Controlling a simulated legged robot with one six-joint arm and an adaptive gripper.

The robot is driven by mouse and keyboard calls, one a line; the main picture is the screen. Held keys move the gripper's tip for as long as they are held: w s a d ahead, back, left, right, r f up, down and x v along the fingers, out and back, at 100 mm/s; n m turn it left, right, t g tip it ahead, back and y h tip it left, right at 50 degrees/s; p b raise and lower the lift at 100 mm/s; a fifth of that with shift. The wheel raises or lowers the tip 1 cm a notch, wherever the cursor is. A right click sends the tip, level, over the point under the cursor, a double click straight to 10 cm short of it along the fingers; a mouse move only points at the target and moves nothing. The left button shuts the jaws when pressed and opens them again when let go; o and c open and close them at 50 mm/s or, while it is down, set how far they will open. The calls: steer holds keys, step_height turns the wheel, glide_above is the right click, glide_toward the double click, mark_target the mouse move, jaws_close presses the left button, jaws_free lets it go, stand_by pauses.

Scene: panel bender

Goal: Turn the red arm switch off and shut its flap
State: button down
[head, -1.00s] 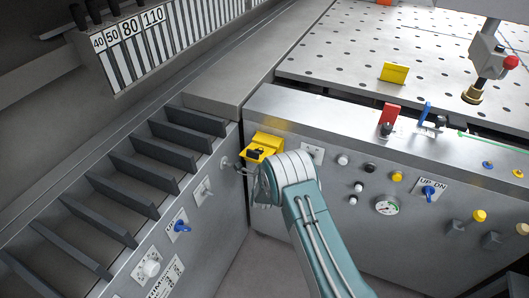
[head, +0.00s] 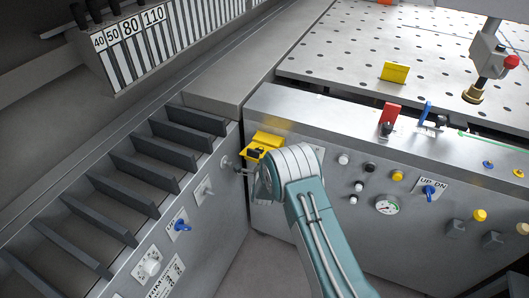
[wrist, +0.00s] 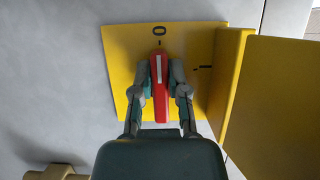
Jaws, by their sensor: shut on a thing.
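The red arm switch (wrist: 159,90) sits on a yellow plate (wrist: 120,60) in the wrist view. Its red handle, with a white stripe, points up at the "0" mark; the "I" mark is to the right. My gripper (wrist: 160,72) has a finger on each side of the handle and is shut on it. The yellow flap (wrist: 275,95) stands open to the right of the plate. In the head view the yellow switch housing (head: 267,139) shows at the left end of the panel. My wrist hides the red handle there.
The grey front panel carries knobs, a gauge (head: 387,205) and a blue "UP DN" switch (head: 430,192) to the right. A slanted slotted panel (head: 125,180) with a blue switch (head: 182,225) lies close on the left. A red tab (head: 390,113) stands above.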

steer(key=shift+a, duration=0.15)
steer(key=c, duration=0.6)
jaws_free()
steer(key=shift+f, duration=0.15)
steer(key=shift+c, duration=0.2)
steer(key=shift+w+a, duration=0.1)
steer(key=shift+a, duration=0.05)
steer(key=s, duration=1.2)
steer(key=shift+d, duration=0.25)
